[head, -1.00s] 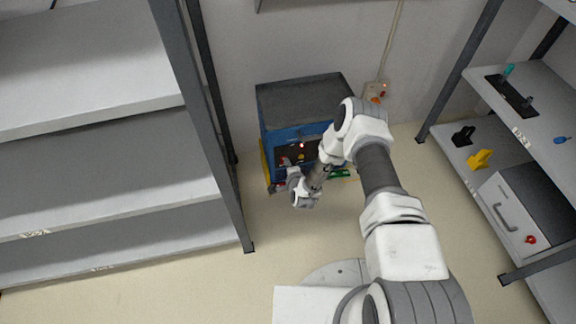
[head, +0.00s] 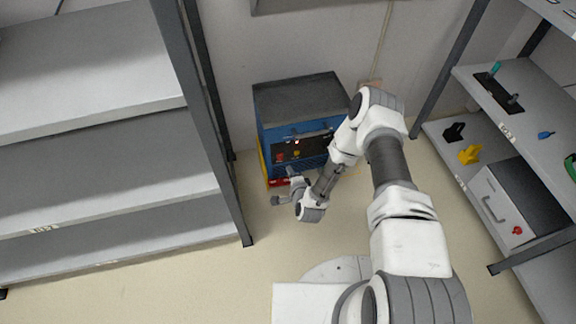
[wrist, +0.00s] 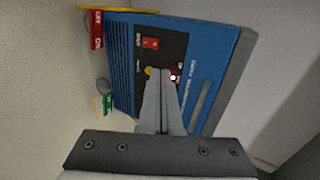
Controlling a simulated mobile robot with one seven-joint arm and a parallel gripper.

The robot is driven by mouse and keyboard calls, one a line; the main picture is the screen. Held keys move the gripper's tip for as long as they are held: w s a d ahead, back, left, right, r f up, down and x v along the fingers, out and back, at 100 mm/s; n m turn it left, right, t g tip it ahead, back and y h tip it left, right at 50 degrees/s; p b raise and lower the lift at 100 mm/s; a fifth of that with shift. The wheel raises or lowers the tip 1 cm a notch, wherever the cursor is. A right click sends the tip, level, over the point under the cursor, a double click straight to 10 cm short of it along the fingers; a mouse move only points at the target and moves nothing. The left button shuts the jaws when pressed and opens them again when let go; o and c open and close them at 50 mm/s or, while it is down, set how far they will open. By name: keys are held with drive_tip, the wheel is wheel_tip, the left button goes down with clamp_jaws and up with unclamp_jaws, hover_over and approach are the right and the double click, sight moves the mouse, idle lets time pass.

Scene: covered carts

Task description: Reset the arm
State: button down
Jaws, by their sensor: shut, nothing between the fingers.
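My gripper (wrist: 158,75) is shut and empty in the wrist view, its two fingers pressed together. It points toward the dark control panel (wrist: 160,50) of a blue box. In the head view the blue box (head: 262,138) with a dark grey top stands on the floor against the back wall. My arm is bent in front of its right side, with the wrist low before the box. The panel carries a red switch (wrist: 150,43), a yellow knob (wrist: 149,71) and a small lit lamp (wrist: 173,77). The fingers overlap the panel in the picture; contact cannot be told.
Grey shelving (head: 110,150) stands close on the left. Another rack (head: 535,110) on the right holds black and yellow (head: 469,155) parts and a drawer unit (head: 497,205). Red (wrist: 96,28) and green (wrist: 107,103) labelled pieces lie beside the box. Floor between the racks is open.

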drive_tip(key=shift+s+r, duration=0.2)
drive_tip(key=shift+s, duration=0.1)
idle(0.4)
